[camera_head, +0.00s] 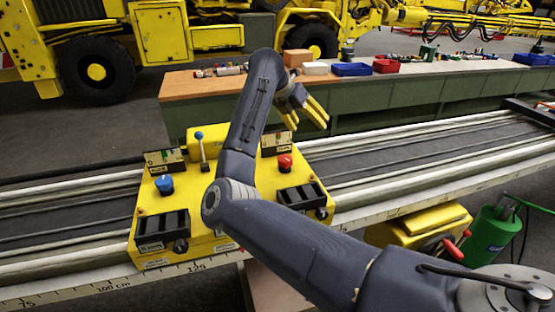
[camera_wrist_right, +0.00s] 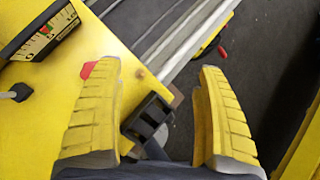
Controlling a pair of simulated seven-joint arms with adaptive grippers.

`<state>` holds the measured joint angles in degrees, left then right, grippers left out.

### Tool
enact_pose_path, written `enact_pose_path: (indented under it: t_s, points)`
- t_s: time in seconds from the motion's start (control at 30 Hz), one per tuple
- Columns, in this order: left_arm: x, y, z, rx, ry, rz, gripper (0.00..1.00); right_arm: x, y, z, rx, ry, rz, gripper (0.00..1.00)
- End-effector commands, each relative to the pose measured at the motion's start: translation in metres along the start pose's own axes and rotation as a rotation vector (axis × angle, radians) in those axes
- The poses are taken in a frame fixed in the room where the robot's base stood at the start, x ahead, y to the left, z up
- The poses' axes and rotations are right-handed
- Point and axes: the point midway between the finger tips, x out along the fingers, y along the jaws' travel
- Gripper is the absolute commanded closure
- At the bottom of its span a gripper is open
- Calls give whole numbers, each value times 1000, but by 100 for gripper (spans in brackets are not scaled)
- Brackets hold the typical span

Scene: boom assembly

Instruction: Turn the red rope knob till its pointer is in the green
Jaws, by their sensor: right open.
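The red rope knob (camera_head: 285,162) stands on the right half of the yellow control box (camera_head: 223,243) in the head view. In the right wrist view a small part of the red knob (camera_wrist_right: 88,70) shows beside a finger, which hides the rest. A gauge with a coloured scale (camera_wrist_right: 38,32) is at that view's upper left; I cannot tell where its pointer stands. My right gripper (camera_head: 306,112) is open and empty, beyond and above the box. Its two yellow fingers (camera_wrist_right: 160,115) are wide apart in the wrist view. My left gripper is not in view.
A blue knob (camera_head: 164,184) and a blue-tipped lever (camera_head: 201,150) are on the box's left half. Black blocks (camera_head: 302,198) sit at its front. My right arm crosses over the box. A bench (camera_head: 430,88) with bins stands behind.

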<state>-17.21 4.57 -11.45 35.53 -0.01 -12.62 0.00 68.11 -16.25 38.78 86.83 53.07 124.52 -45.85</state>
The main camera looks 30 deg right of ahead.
Motion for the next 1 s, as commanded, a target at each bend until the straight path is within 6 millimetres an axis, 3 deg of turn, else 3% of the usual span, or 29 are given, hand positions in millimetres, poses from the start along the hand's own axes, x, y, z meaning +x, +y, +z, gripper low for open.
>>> enact_pose_path:
  t_s: [0.03,0.13,0.37,0.57,1.0]
  points:
    - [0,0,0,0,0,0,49,-11,16,-12,31,35,85,26]
    - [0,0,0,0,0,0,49,-27,41,-28,75,90,210,26]
    - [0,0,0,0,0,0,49,-42,64,-44,116,148,324,26]
    - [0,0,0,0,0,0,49,-20,72,-47,115,149,324,26]
    - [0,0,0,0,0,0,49,55,97,-56,113,146,321,26]
